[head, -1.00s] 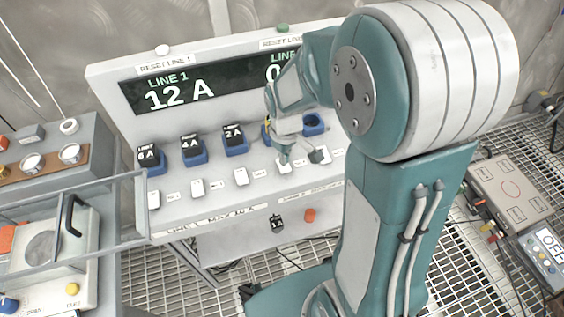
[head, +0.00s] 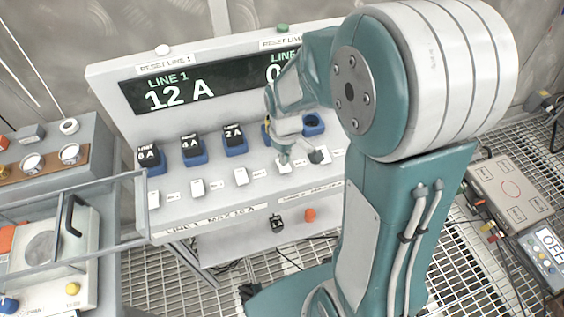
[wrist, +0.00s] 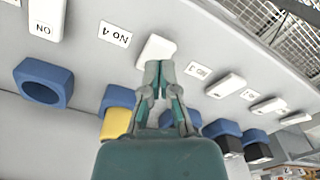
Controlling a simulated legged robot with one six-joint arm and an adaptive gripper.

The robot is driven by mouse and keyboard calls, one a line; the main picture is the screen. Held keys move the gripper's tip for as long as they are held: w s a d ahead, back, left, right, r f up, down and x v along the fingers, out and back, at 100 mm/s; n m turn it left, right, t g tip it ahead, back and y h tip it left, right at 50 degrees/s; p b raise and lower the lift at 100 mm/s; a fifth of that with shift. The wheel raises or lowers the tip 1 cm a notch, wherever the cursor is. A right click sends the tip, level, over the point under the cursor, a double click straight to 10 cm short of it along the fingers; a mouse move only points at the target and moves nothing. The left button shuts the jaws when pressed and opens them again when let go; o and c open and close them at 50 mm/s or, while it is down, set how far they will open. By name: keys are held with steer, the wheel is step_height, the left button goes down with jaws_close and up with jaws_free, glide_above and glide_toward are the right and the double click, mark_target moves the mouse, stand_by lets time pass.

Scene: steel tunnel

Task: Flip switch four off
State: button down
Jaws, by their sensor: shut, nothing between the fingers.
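Switch four is a white rocker (wrist: 157,46) beside the "No 4" label in the wrist view. In the head view it is a white rocker (head: 284,168) on the sloped panel, partly covered by my gripper. My gripper (wrist: 158,64) is shut and empty, with its fingertips at the near edge of switch four. I cannot tell if they touch it. In the head view my gripper (head: 284,158) is low over the panel, partly hidden by my arm. The state mark on switch four is not readable.
A neighbouring rocker (wrist: 45,18) reads ON. Blue sockets line the panel, some with black plugs (head: 190,143) and one with a yellow plug (wrist: 116,122). The display (head: 200,85) reads LINE 1, 12 A; its right part is hidden. A metal rail (head: 80,183) stands left.

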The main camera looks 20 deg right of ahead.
mark_target(285, 168)
steer(key=shift+f, duration=1.4)
stand_by(0.8)
steer(key=shift+r, duration=3.55)
steer(key=shift+s+r, duration=0.15)
steer(key=shift+r, duration=0.2)
steer(key=s+r+m+t, duration=0.5)
steer(key=s+r+m, duration=0.1)
steer(key=s+r, duration=0.7)
steer(key=shift+s+r+t, duration=0.15)
steer(key=shift+s+t, duration=0.15)
steer(key=shift+s, duration=0.15)
